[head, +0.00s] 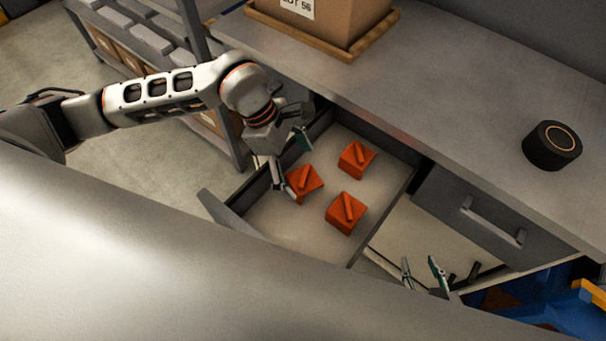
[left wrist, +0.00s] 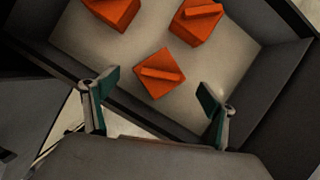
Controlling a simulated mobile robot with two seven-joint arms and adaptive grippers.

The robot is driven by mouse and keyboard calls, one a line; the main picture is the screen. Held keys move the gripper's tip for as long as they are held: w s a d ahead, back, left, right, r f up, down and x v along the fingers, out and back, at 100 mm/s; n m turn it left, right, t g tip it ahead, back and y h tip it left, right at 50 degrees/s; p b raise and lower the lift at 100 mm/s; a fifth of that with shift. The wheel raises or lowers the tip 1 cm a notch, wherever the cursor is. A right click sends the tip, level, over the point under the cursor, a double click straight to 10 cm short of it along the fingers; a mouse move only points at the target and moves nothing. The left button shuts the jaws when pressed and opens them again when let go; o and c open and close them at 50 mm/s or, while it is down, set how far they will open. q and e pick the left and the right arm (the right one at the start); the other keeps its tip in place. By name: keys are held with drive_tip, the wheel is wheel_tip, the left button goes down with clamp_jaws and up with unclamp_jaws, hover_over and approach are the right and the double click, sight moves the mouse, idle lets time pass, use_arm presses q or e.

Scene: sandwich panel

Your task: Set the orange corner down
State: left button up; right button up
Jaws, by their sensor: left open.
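Three orange corners, each a block with a raised bar on top, sit apart on the floor of the open drawer (head: 290,228). The nearest to my left gripper (head: 298,166) is the left orange corner (head: 305,184), which also shows in the left wrist view (left wrist: 160,75). The others are the back orange corner (head: 356,158) and the front orange corner (head: 346,213). My left gripper is open and empty, its fingers spread to either side of the left corner; whether they touch it is unclear. My right gripper (head: 420,268) is open and empty at the lower right, outside the drawer.
The drawer walls stand close around my left gripper. The grey worktop (head: 450,110) above carries a cardboard box (head: 330,25) and a round black device (head: 552,146). A shut drawer (head: 480,215) with a handle is at right. A blue bin (head: 560,310) is at lower right.

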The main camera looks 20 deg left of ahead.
use_arm(q)
drive_tip(key=v, duration=0.8)
drive_tip(key=shift+f, duration=0.1)
